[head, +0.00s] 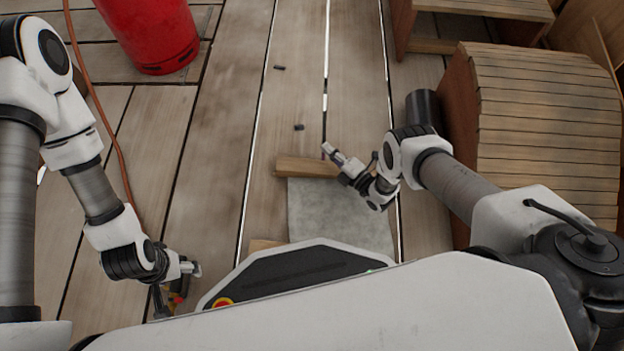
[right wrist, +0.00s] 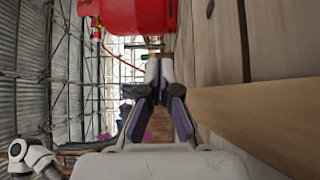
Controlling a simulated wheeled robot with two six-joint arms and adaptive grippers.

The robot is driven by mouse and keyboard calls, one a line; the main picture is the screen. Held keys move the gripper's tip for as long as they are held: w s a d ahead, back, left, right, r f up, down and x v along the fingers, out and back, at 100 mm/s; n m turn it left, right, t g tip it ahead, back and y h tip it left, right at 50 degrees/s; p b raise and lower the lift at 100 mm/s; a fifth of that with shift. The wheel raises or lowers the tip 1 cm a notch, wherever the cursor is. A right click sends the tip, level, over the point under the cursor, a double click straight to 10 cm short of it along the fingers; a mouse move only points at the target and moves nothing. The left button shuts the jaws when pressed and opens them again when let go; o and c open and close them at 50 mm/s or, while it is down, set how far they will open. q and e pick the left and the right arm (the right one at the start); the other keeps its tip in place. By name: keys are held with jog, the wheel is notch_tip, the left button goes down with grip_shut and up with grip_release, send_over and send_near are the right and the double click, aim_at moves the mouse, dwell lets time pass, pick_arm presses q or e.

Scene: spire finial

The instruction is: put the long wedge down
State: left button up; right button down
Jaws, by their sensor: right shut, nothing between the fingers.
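My right gripper (head: 328,149) is shut and empty, low over the deck beside the right end of a wooden timber (head: 300,167). In the right wrist view the closed fingers (right wrist: 160,72) point ahead, and a long wooden piece (right wrist: 255,112) lies close on the right. I cannot tell whether this timber is the long wedge; no piece shows a clear taper. My left gripper (head: 162,300) hangs low at the lower left, partly hidden by my own body, and its jaws are unclear.
A grey slab (head: 325,210) lies by the timber, with another wood end (head: 266,244) nearer me. Small dark pieces (head: 299,127) lie on the planks. A red cylinder (head: 152,35) and an orange hose (head: 107,125) are at left; a slatted wooden structure (head: 550,115) blocks the right.

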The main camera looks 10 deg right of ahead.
aim_at(325, 164)
jog(key=s+a, duration=0.3)
jog(key=s+a+b, duration=0.1)
jog(key=s+a, duration=0.2)
jog(key=a, duration=0.1)
jog(key=shift+s+f, duration=0.15)
jog(key=shift+s, duration=0.15)
jog(key=shift+s+a+f+b, duration=0.35)
jog(key=shift+s+f+b, duration=0.1)
jog(key=shift+f+b, duration=0.3)
jog(key=f+b, duration=0.3)
jog(key=shift+w+d+f, duration=0.3)
jog(key=shift+w, duration=0.1)
jog(key=shift+d+r, duration=0.1)
jog(key=shift+r, duration=0.05)
jog(key=w+d+b, duration=0.1)
jog(key=w+d, duration=0.4)
jog(key=shift+w+d, duration=0.15)
jog(key=shift+d, duration=0.05)
